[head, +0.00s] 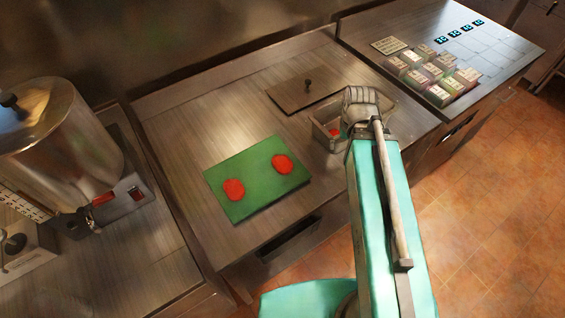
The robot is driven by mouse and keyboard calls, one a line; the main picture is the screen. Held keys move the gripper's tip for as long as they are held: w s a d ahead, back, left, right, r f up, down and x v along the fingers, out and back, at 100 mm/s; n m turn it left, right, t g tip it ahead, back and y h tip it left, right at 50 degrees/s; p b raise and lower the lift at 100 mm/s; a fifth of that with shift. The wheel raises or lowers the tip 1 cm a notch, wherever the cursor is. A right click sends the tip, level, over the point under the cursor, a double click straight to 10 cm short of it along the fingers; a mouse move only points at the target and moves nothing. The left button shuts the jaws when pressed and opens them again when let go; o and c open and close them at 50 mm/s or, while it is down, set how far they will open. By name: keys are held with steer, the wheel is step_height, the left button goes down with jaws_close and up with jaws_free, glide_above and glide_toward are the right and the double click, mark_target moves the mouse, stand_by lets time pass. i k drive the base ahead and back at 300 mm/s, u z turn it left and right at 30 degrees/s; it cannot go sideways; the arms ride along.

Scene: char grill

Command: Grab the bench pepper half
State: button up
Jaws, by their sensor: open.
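Two red pieces that look like pepper halves lie apart on a green board (258,166) on the steel bench. One red piece (234,190) is at the board's left, the other red piece (282,164) at its right. A bit of red (335,132) also shows inside a small metal pan (322,138); what it is cannot be made out. The grey end of my arm with my gripper (361,101) is above the pan, right of the board. Its fingertips are largely hidden from this view. Nothing held shows.
A flat metal lid (305,90) with a black knob lies behind the board. A large steel pot (62,135) stands at the left. Small labelled boxes (438,72) stand on the right counter. The bench left of the lid is clear.

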mark_target(281, 164)
steer(key=u, duration=0.5)
steer(key=k, duration=0.85)
steer(key=z, duration=0.4)
